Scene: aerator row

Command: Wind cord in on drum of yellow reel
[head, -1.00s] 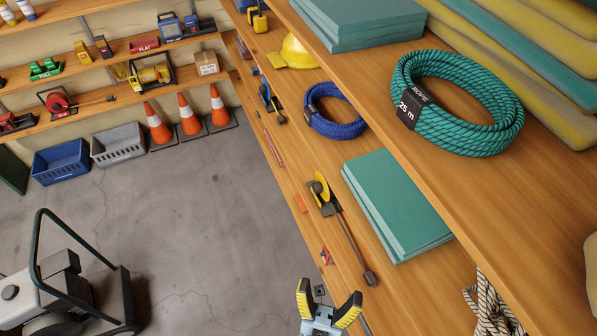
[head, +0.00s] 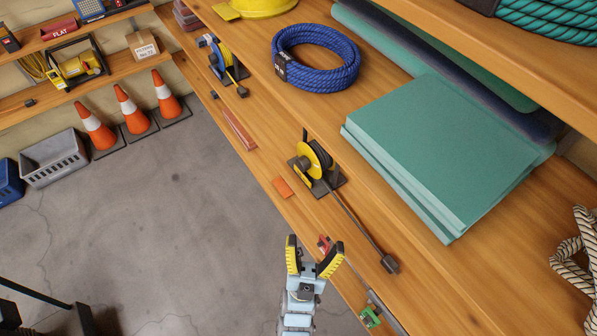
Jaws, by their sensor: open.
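The yellow reel (head: 310,160) stands on a dark base plate on the wooden shelf, near the middle of the head view. A dark cord (head: 352,219) runs from it down and to the right along the shelf. The cord ends at a dark block (head: 390,264). My gripper (head: 314,257) is open and empty, with yellow-and-black fingertips pointing up in the picture. It is below the reel in the picture and apart from it. Whether the reel has a crank handle is too small to tell.
A second reel, blue and yellow (head: 223,60), stands further up the shelf. A blue rope coil (head: 315,57) and a stack of teal sheets (head: 445,145) lie behind the yellow reel. An orange piece (head: 282,187) and a green clip (head: 370,316) lie near the front edge. Cones (head: 132,108) stand on the floor.

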